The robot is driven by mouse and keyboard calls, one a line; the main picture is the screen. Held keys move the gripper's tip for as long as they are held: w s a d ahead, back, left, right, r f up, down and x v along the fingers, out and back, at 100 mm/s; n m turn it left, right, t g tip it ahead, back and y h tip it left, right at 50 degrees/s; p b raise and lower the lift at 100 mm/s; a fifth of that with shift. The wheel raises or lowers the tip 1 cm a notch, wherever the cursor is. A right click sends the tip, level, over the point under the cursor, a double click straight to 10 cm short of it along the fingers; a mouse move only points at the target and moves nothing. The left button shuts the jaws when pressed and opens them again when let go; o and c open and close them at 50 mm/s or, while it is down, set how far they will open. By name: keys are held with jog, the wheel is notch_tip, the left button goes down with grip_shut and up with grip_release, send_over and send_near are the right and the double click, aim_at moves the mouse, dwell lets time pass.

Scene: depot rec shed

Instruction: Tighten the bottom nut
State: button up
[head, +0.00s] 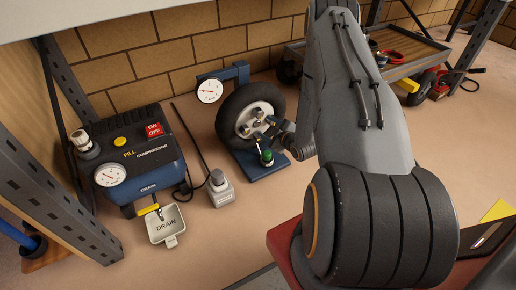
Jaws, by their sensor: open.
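A small black-tyred wheel (229,113) stands upright on a blue stand (240,72), facing right. Its pale hub (249,117) carries several small nuts. The bottom nut is too small and too covered by my gripper to make out surely. My gripper (268,131) is at the lower right of the hub, in front of it, and its jaws are open. I cannot tell whether the jaws are around a nut or only beside it. My arm comes in from the right and hides what lies behind it.
A blue compressor (139,158) with a gauge stands at left, with a drain tray (166,225) in front. A round gauge (209,90) is behind.

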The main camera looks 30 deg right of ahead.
aim_at(260, 139)
jog(key=s+f+n+t+b, duration=0.1)
jog(key=s+f+t+b, duration=0.15)
jog(key=f, duration=0.45)
jog(key=s+f+t+b, duration=0.2)
jog(key=f+b, duration=0.2)
jog(key=f, duration=0.2)
jog(key=shift+g, duration=0.25)
jog(key=w+b, duration=0.5)
jog(key=w, duration=0.6)
jog(key=shift+w+d, duration=0.15)
jog(key=c, duration=1)
jog(key=shift+c, duration=0.2)
